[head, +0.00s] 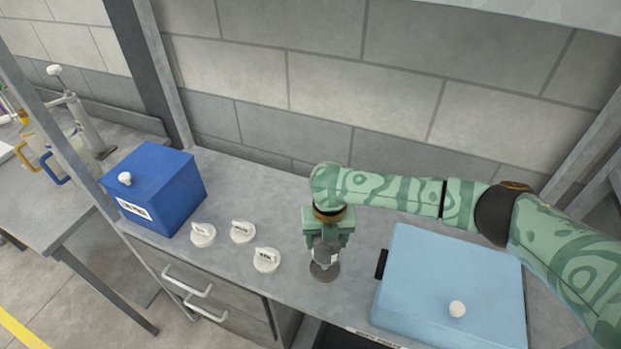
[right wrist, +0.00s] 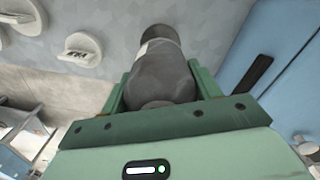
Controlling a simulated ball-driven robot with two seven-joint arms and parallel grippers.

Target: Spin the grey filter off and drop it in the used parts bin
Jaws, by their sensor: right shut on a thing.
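The grey filter (head: 325,254) stands upright on the workbench, above a round dark grey base. My right gripper (head: 328,238) reaches down over it from above, with its fingers shut on the filter's sides. In the right wrist view the grey filter (right wrist: 162,75) sits between the two green fingers, with a pale label band at its far end. Whether the filter is still joined to its base cannot be told. No bin is clearly marked as the used parts bin; the label on the blue box (head: 165,180) is too small to read. My left gripper is not in view.
A light blue lidded box (head: 440,270) with a white knob stands close right of the filter. Several white round caps (head: 267,260) lie left of it. The workbench (head: 262,192) is clear behind them. Jugs (head: 70,155) stand on a side table at far left.

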